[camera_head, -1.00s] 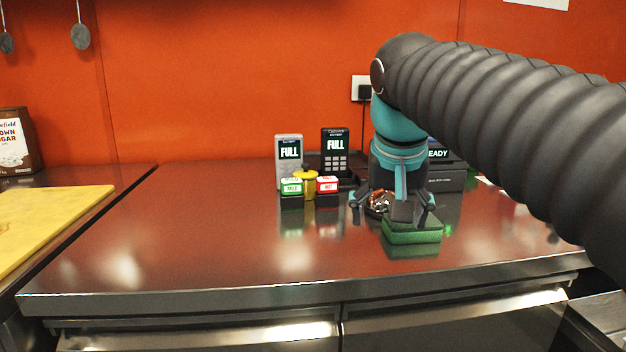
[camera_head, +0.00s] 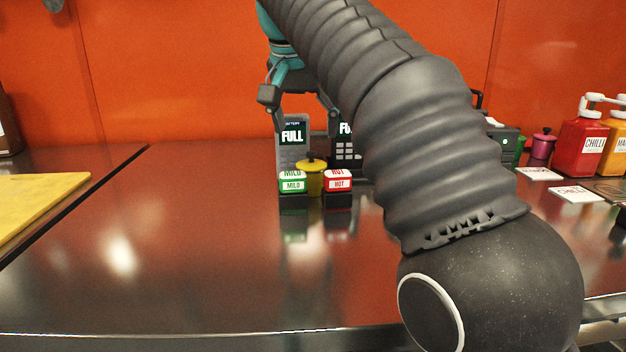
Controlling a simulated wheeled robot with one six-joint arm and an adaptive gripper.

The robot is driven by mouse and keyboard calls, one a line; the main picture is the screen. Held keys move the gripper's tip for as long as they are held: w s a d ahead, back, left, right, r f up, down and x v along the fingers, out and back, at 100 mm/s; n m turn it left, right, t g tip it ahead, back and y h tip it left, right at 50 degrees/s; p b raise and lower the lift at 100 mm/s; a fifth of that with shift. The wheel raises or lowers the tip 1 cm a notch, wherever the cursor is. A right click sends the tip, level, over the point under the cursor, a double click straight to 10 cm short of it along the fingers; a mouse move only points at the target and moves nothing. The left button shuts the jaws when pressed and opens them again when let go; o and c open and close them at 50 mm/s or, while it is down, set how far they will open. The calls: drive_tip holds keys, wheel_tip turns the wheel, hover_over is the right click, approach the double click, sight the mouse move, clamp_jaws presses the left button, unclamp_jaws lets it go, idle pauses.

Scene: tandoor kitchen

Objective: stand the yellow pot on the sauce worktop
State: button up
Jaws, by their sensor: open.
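The yellow pot (camera_head: 314,182) stands upright on the dark, shiny worktop (camera_head: 190,260), between the green MILD sign (camera_head: 292,183) and the red HOT sign (camera_head: 338,181). Its knobbed yellow lid shows above the signs. My gripper (camera_head: 300,110) is open and empty, with its two fingers spread. In the picture it is above the pot, in front of the keypad boxes; its exact distance from the pot is hard to tell. My arm covers the middle right of the worktop.
A grey box reading FULL (camera_head: 293,143) and a black keypad box (camera_head: 347,152) stand behind the pot. At right are a red CHILLI bottle (camera_head: 582,140), a yellow bottle (camera_head: 614,150), a magenta pot (camera_head: 543,147) and white cards. The worktop's left and front are clear.

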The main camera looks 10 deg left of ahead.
sight(310, 153)
drive_tip(key=x, duration=0.6)
drive_tip(key=shift+f, duration=0.15)
drive_tip(key=shift+s+x, duration=0.1)
drive_tip(key=shift+x, duration=1.25)
drive_tip(key=shift+s+x, duration=0.15)
drive_tip(key=shift+x, duration=1.25)
drive_tip(key=c, duration=1.4)
drive_tip(key=shift+c, duration=0.8)
drive_tip(key=shift+s, duration=0.1)
